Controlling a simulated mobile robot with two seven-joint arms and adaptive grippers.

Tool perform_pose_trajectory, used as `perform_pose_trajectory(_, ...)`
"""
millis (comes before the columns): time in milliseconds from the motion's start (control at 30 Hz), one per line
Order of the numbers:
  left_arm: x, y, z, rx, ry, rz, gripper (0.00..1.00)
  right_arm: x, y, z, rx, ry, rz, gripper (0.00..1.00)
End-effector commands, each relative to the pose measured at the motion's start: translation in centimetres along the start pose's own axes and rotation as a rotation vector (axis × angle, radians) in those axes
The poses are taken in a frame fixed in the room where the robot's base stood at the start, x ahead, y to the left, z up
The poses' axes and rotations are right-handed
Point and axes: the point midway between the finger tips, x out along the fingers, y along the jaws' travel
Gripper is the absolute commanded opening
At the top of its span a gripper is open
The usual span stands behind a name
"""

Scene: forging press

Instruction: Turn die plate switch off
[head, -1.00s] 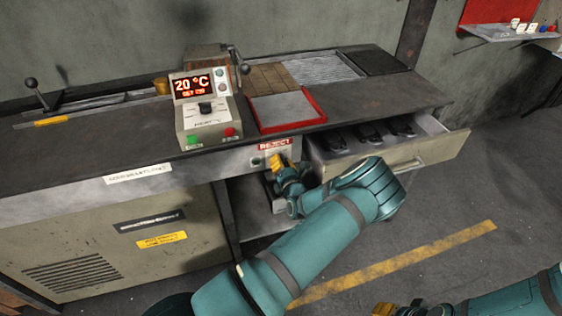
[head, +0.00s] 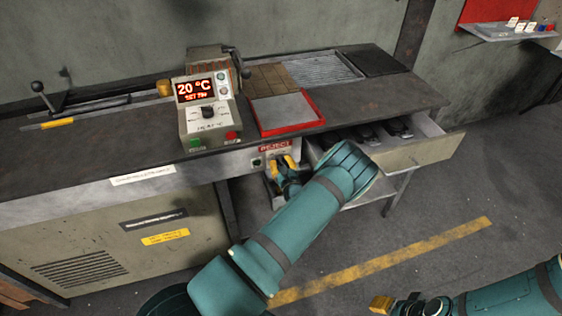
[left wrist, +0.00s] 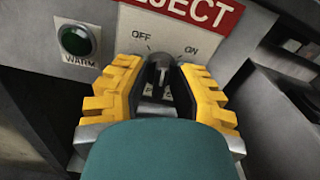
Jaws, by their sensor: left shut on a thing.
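The die plate switch (left wrist: 157,68) is a dark rotary knob on the grey front panel, with OFF at its upper left and ON at its upper right. Its handle stands about upright between these marks. My left gripper (head: 284,164), with yellow fingers, is at this panel below the red REJECT sign (head: 275,147). In the left wrist view its fingers (left wrist: 157,88) are on both sides of the knob, shut on it. The head view hides most of the knob behind the gripper. My right gripper (head: 398,305) is low at the bottom edge, away from the bench; its jaws are unclear.
A green WARM lamp (left wrist: 78,40) sits left of the switch. A control box (head: 207,112) reading 20 °C and a red-rimmed tray (head: 321,118) stand on the bench. An open drawer (head: 424,150) juts out right of my left arm. The floor ahead is clear.

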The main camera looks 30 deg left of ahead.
Motion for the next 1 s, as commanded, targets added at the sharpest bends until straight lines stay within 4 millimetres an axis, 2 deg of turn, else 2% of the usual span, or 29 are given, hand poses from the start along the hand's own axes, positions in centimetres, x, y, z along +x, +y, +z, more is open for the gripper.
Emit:
perform_pose_trajectory(33, 0.24, -0.06, 0.44, -0.048, -0.009, 0.0, 0.0, -0.2, -0.07, 0.02, 0.0, -0.001, 0.0, 0.47)
perform_pose_trajectory(500, 0.3, 0.0, 0.43, -0.457, -0.011, -0.002, 0.0, -0.52, -0.19, 0.08, 0.0, -0.003, 0.0, 0.47)
perform_pose_trajectory(700, 0.28, -0.03, 0.39, -0.574, -0.01, -0.003, 0.0, -0.51, -0.19, 0.08, 0.0, -0.003, 0.0, 0.47)
perform_pose_trajectory(1000, 0.31, 0.0, 0.45, -0.658, -0.011, -0.004, 0.0, -0.5, -0.18, 0.07, 0.0, -0.003, 0.0, 0.47)
